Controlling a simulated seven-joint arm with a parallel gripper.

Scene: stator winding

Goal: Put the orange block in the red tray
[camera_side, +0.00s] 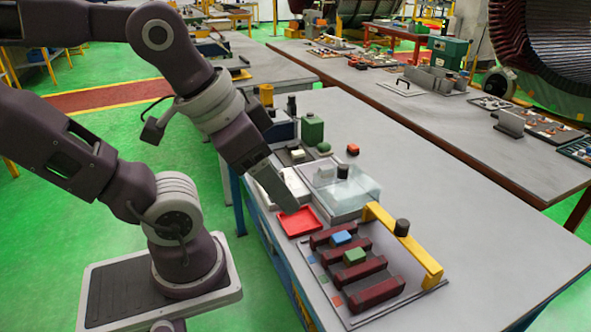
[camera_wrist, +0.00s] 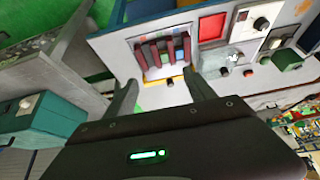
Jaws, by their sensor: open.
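The orange block (camera_side: 353,149), small and reddish-orange with a dark top, sits on the grey table behind the clear-covered box. It also shows as a small red spot in the wrist view (camera_wrist: 249,73). The red tray (camera_side: 300,221) lies near the table's left edge in the side view, and looks empty there. In the wrist view the red tray (camera_wrist: 212,27) is at the top. My gripper (camera_side: 288,204) hangs over the area just behind the tray, apart from the block. In the wrist view my gripper's fingers (camera_wrist: 164,80) are spread with nothing held between them.
A rack of dark red bars (camera_side: 376,290) holds a blue block (camera_side: 341,237) and a green block (camera_side: 355,256). A raised yellow bar (camera_side: 430,264) stands behind it. The clear-covered box (camera_side: 350,194) stands between tray and orange block. A green container (camera_side: 312,130) is farther back. The table's right side is clear.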

